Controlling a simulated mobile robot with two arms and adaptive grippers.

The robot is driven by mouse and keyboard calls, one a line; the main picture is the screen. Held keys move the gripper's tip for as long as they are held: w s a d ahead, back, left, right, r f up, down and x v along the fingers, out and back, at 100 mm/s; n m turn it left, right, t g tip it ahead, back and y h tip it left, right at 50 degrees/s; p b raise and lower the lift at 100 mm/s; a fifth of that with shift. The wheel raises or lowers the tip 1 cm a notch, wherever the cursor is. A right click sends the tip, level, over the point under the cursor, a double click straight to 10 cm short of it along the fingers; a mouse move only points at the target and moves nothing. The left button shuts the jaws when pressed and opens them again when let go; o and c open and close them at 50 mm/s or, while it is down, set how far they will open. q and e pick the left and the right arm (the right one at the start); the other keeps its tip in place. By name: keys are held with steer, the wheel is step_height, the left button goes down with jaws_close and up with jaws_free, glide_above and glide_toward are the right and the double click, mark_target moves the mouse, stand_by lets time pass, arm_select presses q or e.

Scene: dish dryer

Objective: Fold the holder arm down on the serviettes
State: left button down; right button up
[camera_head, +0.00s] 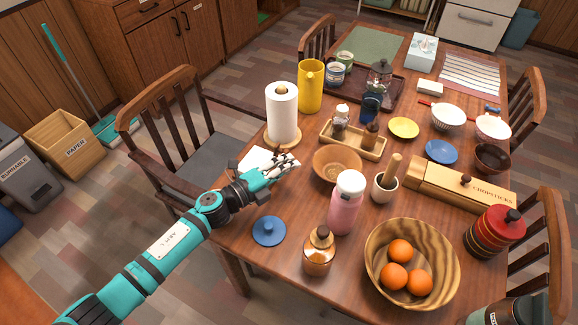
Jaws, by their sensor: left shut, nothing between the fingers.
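The white serviettes (256,157) lie flat near the left edge of the table, in front of the paper towel roll. My left arm comes in from the lower left and its gripper (291,164) is over the right side of the serviettes. The gripper is shut and empty. It covers part of the stack, and I cannot tell whether it touches it. A small dark part shows at the left side of the stack; I cannot make out the holder arm or its angle. My right gripper is not in view.
The paper towel roll (282,113) stands just behind the gripper. A wooden bowl (337,165) is close on its right. A blue lid (269,231) and a pink bottle (346,206) are nearer the front. A chair (170,125) stands left of the table.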

arm_select(q)
steer(key=a+n+b, duration=0.1)
steer(key=w+a+r+n+t, duration=0.1)
steer(key=n, duration=0.1)
steer(key=w+a+n+h+b, duration=0.1)
steer(key=a, duration=0.1)
steer(key=shift+w+r+n+b, duration=0.15)
steer(key=shift+r+n+b, duration=0.15)
steer(key=shift+r, duration=0.3)
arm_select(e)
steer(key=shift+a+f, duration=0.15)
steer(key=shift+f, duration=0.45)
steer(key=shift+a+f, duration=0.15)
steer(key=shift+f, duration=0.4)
arm_select(q)
steer(key=shift+r+p, duration=0.3)
steer(key=shift+p, duration=0.2)
steer(key=s+a, duration=0.4)
steer(key=s, duration=0.4)
steer(key=shift+a+f+p, duration=0.35)
steer(key=shift+f, duration=0.1)
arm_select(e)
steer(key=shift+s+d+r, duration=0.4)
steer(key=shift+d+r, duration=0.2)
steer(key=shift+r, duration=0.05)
arm_select(q)
steer(key=shift+s, duration=0.15)
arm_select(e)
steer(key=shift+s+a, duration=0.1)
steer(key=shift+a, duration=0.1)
